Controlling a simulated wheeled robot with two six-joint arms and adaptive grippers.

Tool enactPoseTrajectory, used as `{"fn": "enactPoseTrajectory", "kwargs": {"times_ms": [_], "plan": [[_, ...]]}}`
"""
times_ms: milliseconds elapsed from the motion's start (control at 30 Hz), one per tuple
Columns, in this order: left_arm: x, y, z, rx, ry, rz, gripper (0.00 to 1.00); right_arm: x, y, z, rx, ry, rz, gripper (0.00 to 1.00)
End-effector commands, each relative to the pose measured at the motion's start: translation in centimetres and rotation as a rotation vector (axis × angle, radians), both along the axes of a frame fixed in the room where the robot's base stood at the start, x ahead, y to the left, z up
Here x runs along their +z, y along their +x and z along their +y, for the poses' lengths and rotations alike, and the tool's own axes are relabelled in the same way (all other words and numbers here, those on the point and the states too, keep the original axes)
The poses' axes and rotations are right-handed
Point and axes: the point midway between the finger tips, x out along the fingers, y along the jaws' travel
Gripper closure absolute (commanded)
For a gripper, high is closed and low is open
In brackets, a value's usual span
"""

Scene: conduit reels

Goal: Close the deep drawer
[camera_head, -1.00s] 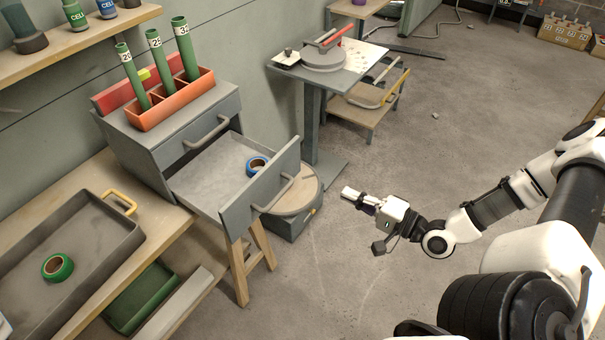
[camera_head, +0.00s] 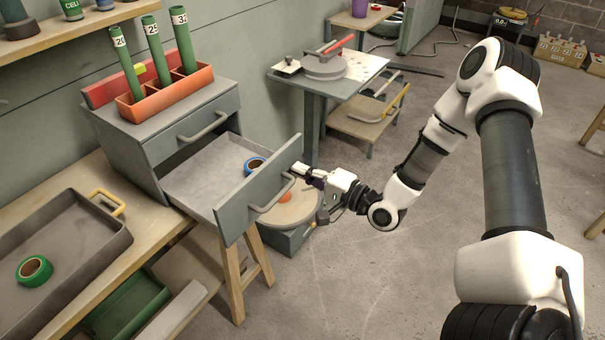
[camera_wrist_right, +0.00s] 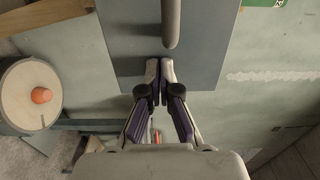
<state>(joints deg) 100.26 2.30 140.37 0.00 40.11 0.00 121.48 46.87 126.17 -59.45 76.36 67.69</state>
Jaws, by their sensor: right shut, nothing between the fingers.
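The deep drawer (camera_head: 236,218) is the lower drawer of the grey cabinet (camera_head: 150,158). It stands pulled out, and a blue tape roll (camera_head: 255,164) lies inside it. Its front has a grey bar handle (camera_head: 274,196); in the right wrist view the front panel (camera_wrist_right: 205,45) and handle (camera_wrist_right: 171,22) show close up. My right gripper (camera_head: 299,169) is shut and empty at the right end of the drawer front. In the wrist view its fingertips (camera_wrist_right: 160,64) are over the panel, just beside the handle's end; I cannot tell whether they touch. My left gripper is out of view.
The shallower upper drawer (camera_head: 195,135) is shut. An orange holder (camera_head: 165,98) with green tubes stands on the cabinet. A round-topped stool or reel (camera_head: 296,212) sits below the drawer front. A tray (camera_head: 75,245) lies on the left bench. Floor at the front right is clear.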

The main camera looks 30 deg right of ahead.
Motion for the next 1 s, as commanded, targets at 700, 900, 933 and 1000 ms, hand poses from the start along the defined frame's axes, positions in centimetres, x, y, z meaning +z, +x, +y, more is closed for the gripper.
{"fn": "enactPoseTrajectory", "kwargs": {"times_ms": [700,900,933,1000], "plan": [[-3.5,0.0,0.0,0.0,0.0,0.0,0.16,-0.6,3.5,1.6,0.005,-0.005,-0.004,1.0],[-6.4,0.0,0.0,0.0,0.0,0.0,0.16,-0.7,7.7,3.3,0.004,-0.006,-0.004,1.0],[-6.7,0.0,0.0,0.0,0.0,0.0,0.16,-0.7,8.3,3.6,0.005,-0.007,-0.004,1.0],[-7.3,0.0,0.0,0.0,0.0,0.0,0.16,-0.6,9.9,4.3,0.005,-0.006,-0.004,1.0]]}}
